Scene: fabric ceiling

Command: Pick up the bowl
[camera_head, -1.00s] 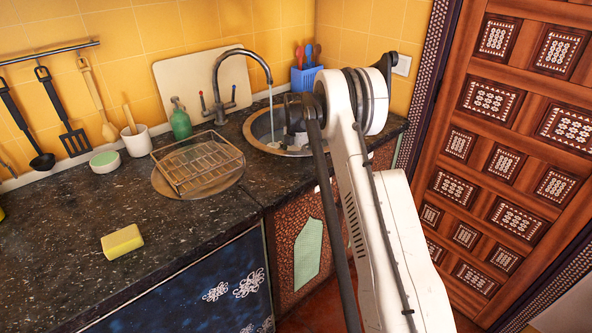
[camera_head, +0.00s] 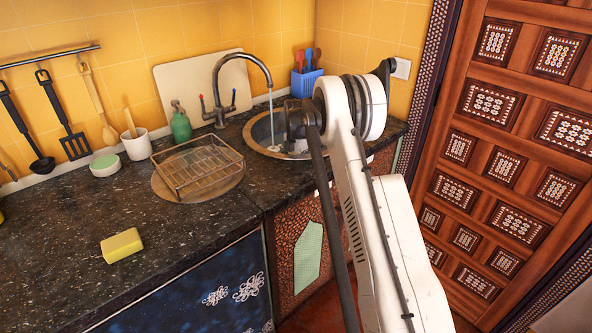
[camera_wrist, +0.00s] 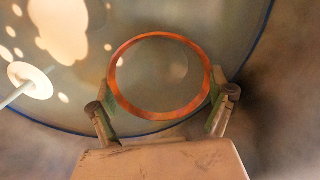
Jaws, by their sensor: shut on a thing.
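The bowl (camera_wrist: 160,107) shows in the wrist view as a round vessel with an orange-brown rim and a greyish inside. My gripper (camera_wrist: 160,108) has one finger on each side of it, with green pads against the outside of the rim. It is shut on the bowl. The bowl is over or in the round sink basin, and I cannot tell whether it touches the bottom. In the head view my arm reaches to the sink (camera_head: 262,128) and hides the gripper and the bowl.
The tap (camera_head: 222,85) runs water into the sink; the stream (camera_wrist: 20,92) is left of the bowl in the wrist view. A wire rack (camera_head: 198,165) stands left of the sink. A blue utensil holder (camera_head: 306,80) is behind it. A yellow sponge (camera_head: 121,245) lies on the counter.

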